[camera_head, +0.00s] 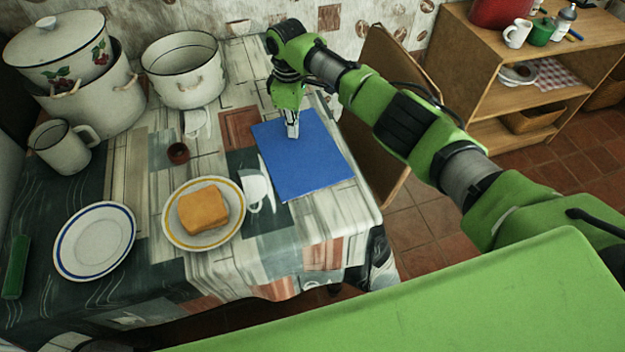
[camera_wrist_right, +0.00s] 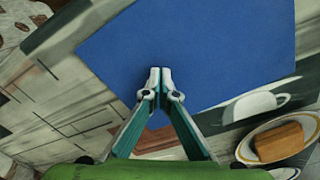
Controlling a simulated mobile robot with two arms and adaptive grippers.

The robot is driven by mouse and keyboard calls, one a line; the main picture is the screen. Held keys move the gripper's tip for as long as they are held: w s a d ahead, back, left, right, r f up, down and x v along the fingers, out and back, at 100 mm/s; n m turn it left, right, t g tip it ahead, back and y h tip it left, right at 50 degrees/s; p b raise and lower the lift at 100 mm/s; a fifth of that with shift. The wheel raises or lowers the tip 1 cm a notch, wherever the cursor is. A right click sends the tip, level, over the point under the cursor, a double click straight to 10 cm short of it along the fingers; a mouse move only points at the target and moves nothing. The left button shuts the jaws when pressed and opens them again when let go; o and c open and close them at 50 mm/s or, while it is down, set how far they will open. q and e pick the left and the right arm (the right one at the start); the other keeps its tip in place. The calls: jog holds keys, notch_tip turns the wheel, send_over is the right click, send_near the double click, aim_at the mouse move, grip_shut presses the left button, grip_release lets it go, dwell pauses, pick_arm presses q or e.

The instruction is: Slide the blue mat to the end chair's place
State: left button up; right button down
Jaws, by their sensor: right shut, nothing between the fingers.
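The blue mat (camera_head: 312,165) lies flat on the table's right part, close to the right edge. A wooden chair (camera_head: 383,95) stands at that right end. My right gripper (camera_head: 292,134) is shut and empty, pointing down at the mat's far left part. In the right wrist view the fingertips (camera_wrist_right: 159,72) show against the mat (camera_wrist_right: 190,45); I cannot tell if they press on it. My left gripper is not in view.
A blue-rimmed plate (camera_head: 95,242), a mug (camera_head: 60,147) and enamel pots (camera_head: 184,75) stand further left. A shelf (camera_head: 480,75) is beyond the chair.

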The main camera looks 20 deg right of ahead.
jog(key=shift+w+f, duration=0.15)
jog(key=shift+w, duration=0.05)
jog(key=shift+w+b, duration=0.1)
jog(key=shift+b, duration=0.2)
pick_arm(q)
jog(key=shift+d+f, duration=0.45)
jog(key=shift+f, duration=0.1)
pick_arm(e)
jog(key=shift+r+p, duration=0.45)
jog(key=shift+r, duration=0.05)
notch_tip(320, 180, up, 6)
jog(key=p, duration=0.6)
jog(key=shift+r+p, duration=0.2)
jog(key=shift+p, duration=0.1)
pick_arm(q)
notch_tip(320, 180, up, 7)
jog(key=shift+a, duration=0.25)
pick_arm(e)
jog(key=shift+f, duration=0.1)
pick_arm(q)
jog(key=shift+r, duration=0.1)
